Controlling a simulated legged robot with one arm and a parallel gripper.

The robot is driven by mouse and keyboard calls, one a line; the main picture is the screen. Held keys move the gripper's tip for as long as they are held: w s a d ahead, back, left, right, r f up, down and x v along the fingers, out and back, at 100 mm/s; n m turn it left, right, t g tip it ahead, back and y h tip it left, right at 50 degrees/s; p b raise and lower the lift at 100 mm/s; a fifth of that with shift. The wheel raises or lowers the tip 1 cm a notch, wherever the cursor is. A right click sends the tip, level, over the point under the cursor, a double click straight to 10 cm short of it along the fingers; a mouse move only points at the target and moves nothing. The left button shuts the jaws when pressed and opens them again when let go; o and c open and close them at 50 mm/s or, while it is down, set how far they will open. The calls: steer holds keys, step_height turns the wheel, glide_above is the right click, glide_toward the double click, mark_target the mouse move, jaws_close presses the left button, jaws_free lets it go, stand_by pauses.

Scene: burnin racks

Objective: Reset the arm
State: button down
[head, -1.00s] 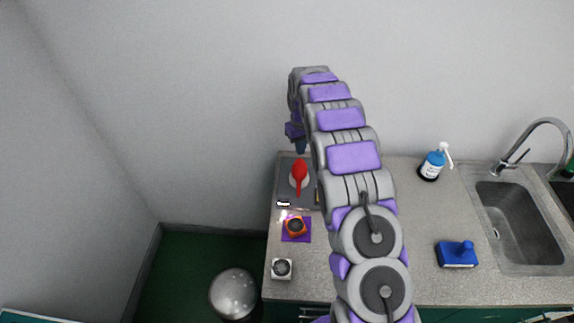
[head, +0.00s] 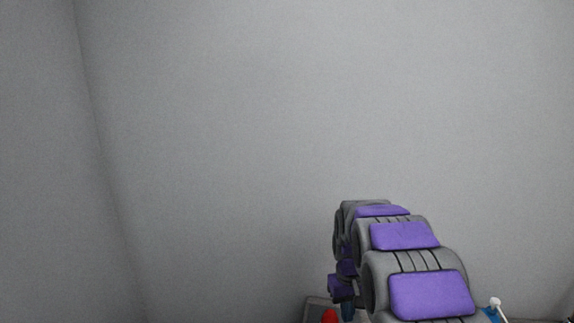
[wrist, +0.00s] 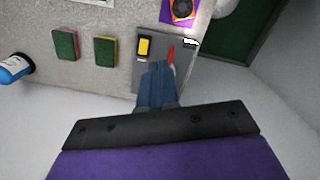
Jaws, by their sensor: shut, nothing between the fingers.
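My arm reaches forward over the counter, with its purple-padded links at the lower right of the head view. My gripper (head: 347,311) points down at the lower edge of that view, partly cut off. In the wrist view my gripper's blue fingers (wrist: 157,72) are together with nothing between them. They are above the dark grey tray (wrist: 178,80). In the head view only a bit of the red utensil (head: 331,316) shows.
In the wrist view, two sponges (wrist: 65,43) (wrist: 104,50) and a blue-labelled bottle (wrist: 12,68) are on the counter. A purple mat (wrist: 166,14) with an orange-rimmed item lies near the tray. Bare walls fill most of the head view.

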steer(key=s+a+m+g+b, duration=0.1)
steer(key=s+b, duration=0.3)
steer(key=s, duration=3.3)
steer(key=shift+s+m+b, duration=0.3)
steer(key=shift+s+m, duration=0.1)
steer(key=shift+m, duration=0.2)
